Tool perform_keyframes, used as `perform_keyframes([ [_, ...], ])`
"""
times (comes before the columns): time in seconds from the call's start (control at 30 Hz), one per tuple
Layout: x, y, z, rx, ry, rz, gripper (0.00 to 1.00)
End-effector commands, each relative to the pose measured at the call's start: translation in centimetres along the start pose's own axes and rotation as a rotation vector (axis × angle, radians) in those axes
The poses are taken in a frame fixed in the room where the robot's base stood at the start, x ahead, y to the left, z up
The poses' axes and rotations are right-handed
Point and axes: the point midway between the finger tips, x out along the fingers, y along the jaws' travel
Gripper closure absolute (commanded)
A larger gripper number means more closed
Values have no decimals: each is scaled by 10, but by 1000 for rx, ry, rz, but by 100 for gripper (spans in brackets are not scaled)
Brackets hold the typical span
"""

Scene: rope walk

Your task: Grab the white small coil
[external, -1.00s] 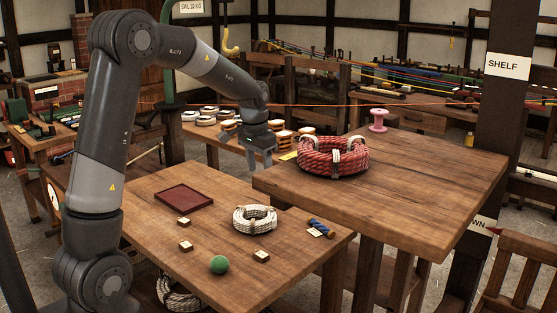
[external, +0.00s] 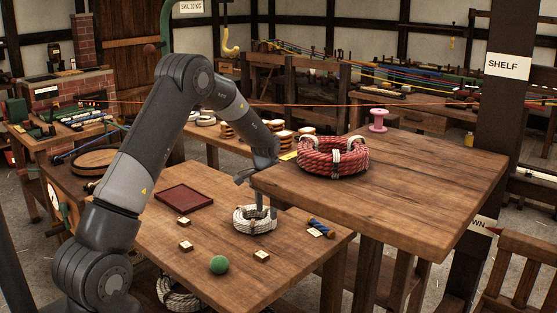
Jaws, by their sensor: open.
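The white small coil (external: 243,224), a ring of pale rope with dark flecks and bindings, lies flat on the lower wooden table (external: 205,245). My gripper (external: 259,205) points down at the coil, with a finger reaching into or just over its central opening. The upper table's corner hides part of my gripper, and I cannot tell whether the fingers touch the rope. The gripper is open.
The higher table (external: 400,190) stands close on the right and carries a large red coil (external: 333,157) and a pink spool (external: 378,120).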

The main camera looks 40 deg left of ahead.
Motion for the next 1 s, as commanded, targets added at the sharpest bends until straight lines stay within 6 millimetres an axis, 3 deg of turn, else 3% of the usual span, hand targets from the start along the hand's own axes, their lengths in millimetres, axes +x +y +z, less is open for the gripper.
perform_keyframes([
  [0.4, 50, 2, 8, 0, -1, 0, 48],
  [0.67, 53, 2, 8, 0, 0, 0, 48],
  [1.0, 53, 2, 8, 0, 0, 0, 74],
])
